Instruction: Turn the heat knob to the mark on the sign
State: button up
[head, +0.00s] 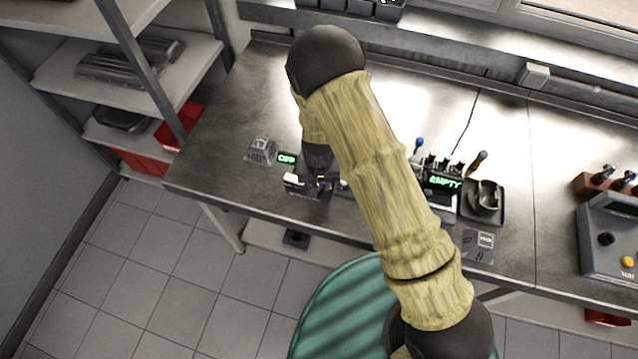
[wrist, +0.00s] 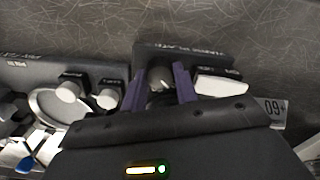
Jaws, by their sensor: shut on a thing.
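The heat knob (wrist: 160,78) is a round grey knob with a short white line, on the front of a dark box (wrist: 190,52). In the wrist view it sits between the two purple fingertips of my gripper (wrist: 160,86), which is shut on it. The sign (wrist: 275,107) is a small pale plate with dark figures, seen upside down and partly cut by my gripper's body. In the head view my gripper (head: 318,180) is low at the bench's front, beside a green display (head: 286,158) reading OFF. My arm and gripper hide the knob there.
A second device with a green EMPTY display (head: 443,182) stands to the right, beside a dark tray (head: 485,203) and upright tools. A grey control box (head: 610,240) is at the far right. Shelves (head: 130,80) stand left.

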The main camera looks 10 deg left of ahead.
jog(key=shift+m, duration=0.3)
jog(key=m, duration=0.8)
jog(key=shift+m, duration=0.3)
jog(key=o, duration=0.7)
jog(key=shift+r, duration=0.1)
